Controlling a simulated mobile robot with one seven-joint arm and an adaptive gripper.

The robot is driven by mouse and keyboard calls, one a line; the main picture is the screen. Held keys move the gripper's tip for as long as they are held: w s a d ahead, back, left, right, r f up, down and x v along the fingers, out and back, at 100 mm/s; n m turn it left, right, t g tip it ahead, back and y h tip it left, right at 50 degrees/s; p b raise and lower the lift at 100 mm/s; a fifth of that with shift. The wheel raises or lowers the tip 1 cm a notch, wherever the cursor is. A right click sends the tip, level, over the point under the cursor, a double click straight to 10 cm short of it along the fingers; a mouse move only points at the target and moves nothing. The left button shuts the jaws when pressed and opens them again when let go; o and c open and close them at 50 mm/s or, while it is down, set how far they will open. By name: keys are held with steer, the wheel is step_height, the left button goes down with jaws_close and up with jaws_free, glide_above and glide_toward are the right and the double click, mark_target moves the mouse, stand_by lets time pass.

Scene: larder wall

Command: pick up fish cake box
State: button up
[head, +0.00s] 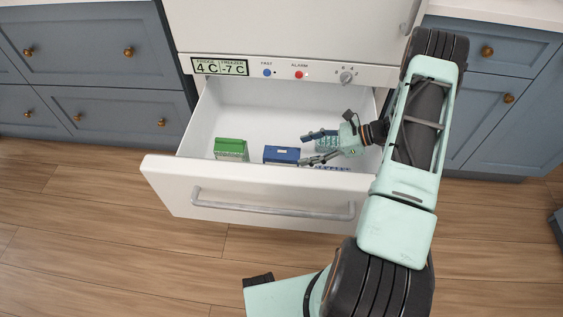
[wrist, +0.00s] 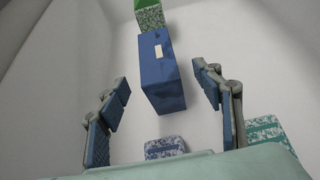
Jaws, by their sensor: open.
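No label can be read, so I cannot tell for certain which box is the fish cake box. A blue box (head: 281,155) with a small pale label on top stands in the open freezer drawer, near its front wall. In the wrist view the blue box (wrist: 162,78) lies ahead, between the lines of the two fingers. My gripper (head: 306,148) is open and empty inside the drawer, just right of the blue box. The fingers show at either side in the wrist view (wrist: 160,90), apart from the box.
A green box (head: 231,149) stands left of the blue one. A blue-and-white patterned pack (wrist: 165,147) and a teal patterned pack (wrist: 268,130) lie close to my gripper. The drawer (head: 160,183) has white walls; its back left floor is clear.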

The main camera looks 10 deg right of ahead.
mark_target(287, 153)
steer(key=x, duration=0.4)
steer(key=shift+s+b, duration=0.1)
steer(key=shift+b, duration=0.2)
steer(key=b+x, duration=0.1)
steer(key=x, duration=0.4)
steer(key=shift+a+r+b, duration=0.15)
steer(key=shift+b, duration=0.2)
steer(key=shift+r, duration=0.1)
steer(key=c, duration=1.6)
